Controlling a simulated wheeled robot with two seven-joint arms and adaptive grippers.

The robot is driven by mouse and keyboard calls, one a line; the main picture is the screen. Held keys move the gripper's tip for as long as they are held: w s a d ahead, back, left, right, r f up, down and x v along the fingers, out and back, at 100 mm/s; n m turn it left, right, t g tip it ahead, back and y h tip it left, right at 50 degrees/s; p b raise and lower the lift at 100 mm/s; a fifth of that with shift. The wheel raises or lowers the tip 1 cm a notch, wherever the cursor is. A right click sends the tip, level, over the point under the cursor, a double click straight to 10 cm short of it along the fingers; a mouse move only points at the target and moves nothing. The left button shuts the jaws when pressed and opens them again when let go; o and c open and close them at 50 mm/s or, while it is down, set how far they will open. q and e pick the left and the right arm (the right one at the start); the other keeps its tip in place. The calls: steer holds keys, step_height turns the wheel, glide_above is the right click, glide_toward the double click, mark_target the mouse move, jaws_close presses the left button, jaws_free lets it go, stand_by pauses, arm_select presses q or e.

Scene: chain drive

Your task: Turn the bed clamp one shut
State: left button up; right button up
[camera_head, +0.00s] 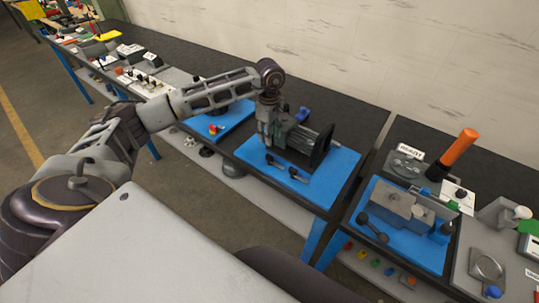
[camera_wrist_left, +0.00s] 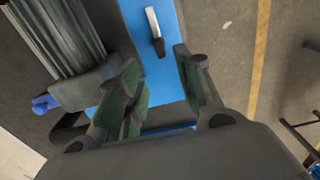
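My left gripper (camera_head: 266,141) points down over the blue mat (camera_head: 328,181), just left of the dark machine (camera_head: 312,143). In the left wrist view its green-padded fingers (camera_wrist_left: 156,68) are apart with nothing between them. Two dark levers lie near the mat's front edge, one at left (camera_head: 274,161) and one at right (camera_head: 298,176). I cannot tell which is bed clamp one. One lever with a pale handle and dark end (camera_wrist_left: 155,30) shows beyond the fingertips in the left wrist view, apart from them. My right gripper is not in view.
A smaller blue mat (camera_head: 232,113) with small coloured parts lies left of the gripper. A wall stands behind the benches.

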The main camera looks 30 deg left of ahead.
mark_target(269, 156)
arm_select(q)
step_height(269, 156, down, 11)
steer(key=shift+f+p, duration=0.2)
steer(key=shift+p, duration=0.85)
steer(key=shift+c, duration=0.2)
jaws_close()
